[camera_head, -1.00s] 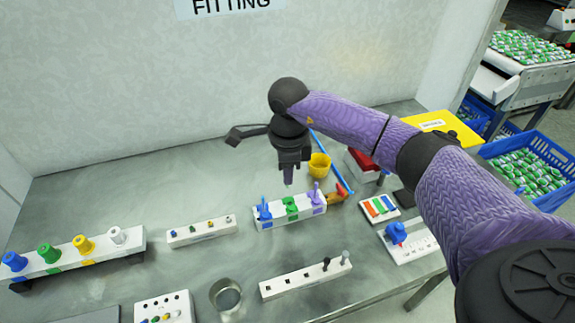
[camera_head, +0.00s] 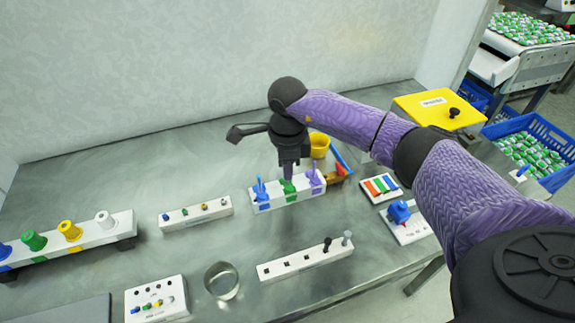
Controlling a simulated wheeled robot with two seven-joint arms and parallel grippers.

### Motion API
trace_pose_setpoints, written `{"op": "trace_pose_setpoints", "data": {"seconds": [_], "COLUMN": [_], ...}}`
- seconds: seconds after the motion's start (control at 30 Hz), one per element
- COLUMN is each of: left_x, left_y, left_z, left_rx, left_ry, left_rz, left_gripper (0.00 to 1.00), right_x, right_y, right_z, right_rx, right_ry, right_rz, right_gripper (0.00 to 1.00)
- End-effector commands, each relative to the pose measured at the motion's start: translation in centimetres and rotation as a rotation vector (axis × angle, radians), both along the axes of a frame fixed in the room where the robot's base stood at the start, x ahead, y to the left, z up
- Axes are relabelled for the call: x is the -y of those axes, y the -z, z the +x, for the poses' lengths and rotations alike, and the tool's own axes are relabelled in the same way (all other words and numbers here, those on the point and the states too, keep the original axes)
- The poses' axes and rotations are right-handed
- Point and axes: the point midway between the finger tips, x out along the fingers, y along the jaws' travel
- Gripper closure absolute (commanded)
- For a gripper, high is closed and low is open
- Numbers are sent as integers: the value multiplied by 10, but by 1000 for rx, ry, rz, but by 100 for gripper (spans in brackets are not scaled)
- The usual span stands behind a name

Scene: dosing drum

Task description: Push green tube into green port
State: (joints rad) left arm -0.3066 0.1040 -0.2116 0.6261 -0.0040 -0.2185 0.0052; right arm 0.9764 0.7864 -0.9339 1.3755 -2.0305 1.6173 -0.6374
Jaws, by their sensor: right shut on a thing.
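A white block (camera_head: 272,203) on the grey bench holds a blue, a green and a purple fitting in a row, each over a colour patch of its own. The green tube (camera_head: 288,187) is in the middle, at the green port. My right gripper (camera_head: 289,174) points straight down over it and is shut on its upper end. The green port is mostly hidden under the tube. The blue tube (camera_head: 260,188) is to its left and the purple tube (camera_head: 315,180) to its right, close to the fingers. My left gripper is not in view.
A yellow cup (camera_head: 319,146) stands behind the block. A small white strip (camera_head: 196,214) lies left, a white socket strip (camera_head: 306,262) and a metal ring (camera_head: 221,281) in front. A colour-striped plate (camera_head: 382,187) lies right. Bare bench lies between them.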

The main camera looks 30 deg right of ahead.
Motion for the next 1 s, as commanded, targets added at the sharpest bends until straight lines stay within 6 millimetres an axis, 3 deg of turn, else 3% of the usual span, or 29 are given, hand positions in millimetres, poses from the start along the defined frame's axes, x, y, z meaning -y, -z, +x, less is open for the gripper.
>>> {"op": "trace_pose_setpoints", "data": {"seconds": [1.0], "left_x": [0], "left_y": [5], "left_z": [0], "left_rx": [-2], "left_ry": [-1], "left_rz": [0], "left_gripper": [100], "right_x": [0], "right_y": [9], "right_z": [0], "right_rx": [0], "right_ry": [0], "right_rz": [0], "right_gripper": [100]}}
